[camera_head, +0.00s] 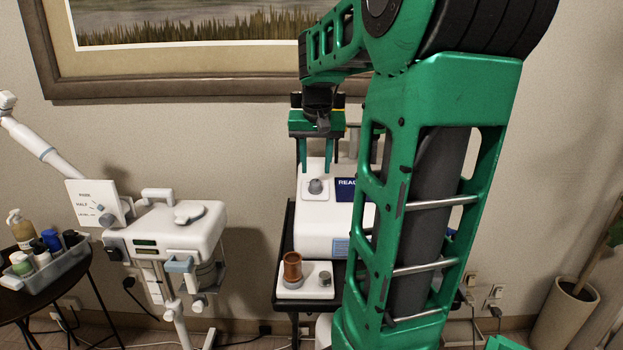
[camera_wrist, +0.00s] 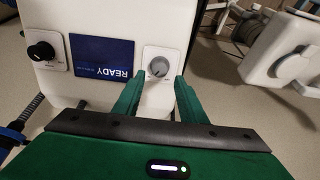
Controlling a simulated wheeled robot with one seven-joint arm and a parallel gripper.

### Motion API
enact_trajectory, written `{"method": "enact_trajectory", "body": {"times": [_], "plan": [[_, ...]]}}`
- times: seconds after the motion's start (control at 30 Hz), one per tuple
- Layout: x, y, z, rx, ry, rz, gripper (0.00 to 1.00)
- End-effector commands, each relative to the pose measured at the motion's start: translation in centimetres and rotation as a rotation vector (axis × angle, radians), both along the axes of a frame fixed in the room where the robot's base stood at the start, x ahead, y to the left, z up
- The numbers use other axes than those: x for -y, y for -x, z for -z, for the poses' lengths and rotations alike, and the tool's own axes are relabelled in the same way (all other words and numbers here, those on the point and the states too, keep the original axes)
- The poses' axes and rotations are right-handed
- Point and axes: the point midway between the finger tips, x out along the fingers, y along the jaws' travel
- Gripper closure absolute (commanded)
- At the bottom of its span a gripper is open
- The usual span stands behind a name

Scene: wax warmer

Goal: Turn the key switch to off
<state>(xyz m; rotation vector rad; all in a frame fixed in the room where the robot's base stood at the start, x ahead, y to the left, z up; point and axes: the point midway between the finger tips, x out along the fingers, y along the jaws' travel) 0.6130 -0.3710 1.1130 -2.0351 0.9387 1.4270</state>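A white machine (camera_head: 320,226) stands on a dark stand, with a blue READY screen (camera_head: 347,190) on top. Left of the screen is a grey round knob on a pale square plate (camera_head: 316,186), perhaps the key switch; its lettering is too small to read. It shows in the wrist view (camera_wrist: 159,66) just beyond my fingertips. My gripper (camera_head: 318,167) points down above this knob, its two green fingers apart with nothing seen between them. They also show in the wrist view (camera_wrist: 159,82). A black knob (camera_wrist: 40,51) sits on the screen's other side, hidden by my arm in the head view.
A brown cup (camera_head: 292,268) and a small grey knob (camera_head: 325,280) sit on the machine's lower front shelf. A white device (camera_head: 165,232) with a handle stands to the left. A tray of bottles (camera_head: 45,263) is on a dark round table. A framed picture hangs behind.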

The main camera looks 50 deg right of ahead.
Motion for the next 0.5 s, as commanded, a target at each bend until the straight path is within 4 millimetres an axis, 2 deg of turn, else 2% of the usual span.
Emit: {"method": "enact_trajectory", "body": {"times": [0.5], "plan": [[0.9, -0.7, 3.4, -0.002, -0.001, 0.0, 0.62]]}}
